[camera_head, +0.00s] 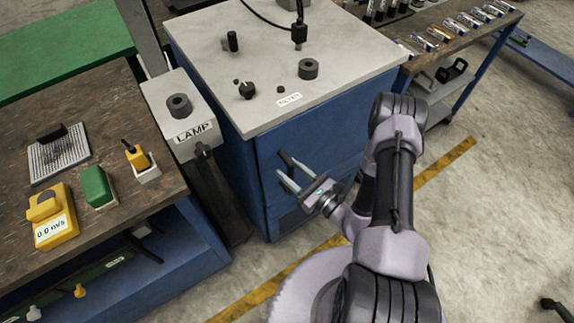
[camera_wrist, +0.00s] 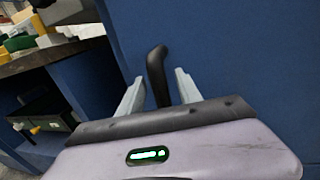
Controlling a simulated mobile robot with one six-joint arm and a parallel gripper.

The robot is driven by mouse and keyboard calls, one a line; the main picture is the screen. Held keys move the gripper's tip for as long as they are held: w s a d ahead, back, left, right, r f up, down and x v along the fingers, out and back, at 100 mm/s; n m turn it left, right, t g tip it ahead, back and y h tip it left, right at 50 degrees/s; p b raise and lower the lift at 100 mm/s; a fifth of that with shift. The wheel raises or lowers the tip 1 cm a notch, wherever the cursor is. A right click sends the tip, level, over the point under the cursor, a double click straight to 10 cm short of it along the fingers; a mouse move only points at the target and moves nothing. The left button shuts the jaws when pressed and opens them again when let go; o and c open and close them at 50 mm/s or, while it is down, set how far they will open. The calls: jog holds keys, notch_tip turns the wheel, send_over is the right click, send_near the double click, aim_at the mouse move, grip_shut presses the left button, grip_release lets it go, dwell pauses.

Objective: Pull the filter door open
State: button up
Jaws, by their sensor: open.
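The filter cabinet is a blue box with a grey top (camera_head: 345,50) and a small white "FILTER" label (camera_head: 289,99) at its front edge. Its blue front door (camera_head: 325,150) looks shut. A black handle (camera_head: 290,160) stands out from the door; it also shows in the wrist view (camera_wrist: 157,75). My gripper (camera_head: 286,172) is open in front of the door. In the wrist view its two fingers (camera_wrist: 155,90) stand on either side of the handle, with gaps visible. The handle's lower end is hidden behind my gripper's body.
A grey "LAMP" box (camera_head: 178,105) stands left of the cabinet. A wooden workbench (camera_head: 95,225) with a yellow meter (camera_head: 52,222) and a green block (camera_head: 97,185) is at left. Open floor (camera_head: 490,220) lies to the right, with a yellow line.

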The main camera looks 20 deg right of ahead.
jog(key=shift+s, duration=0.1)
grip_shut()
dwell(1.2)
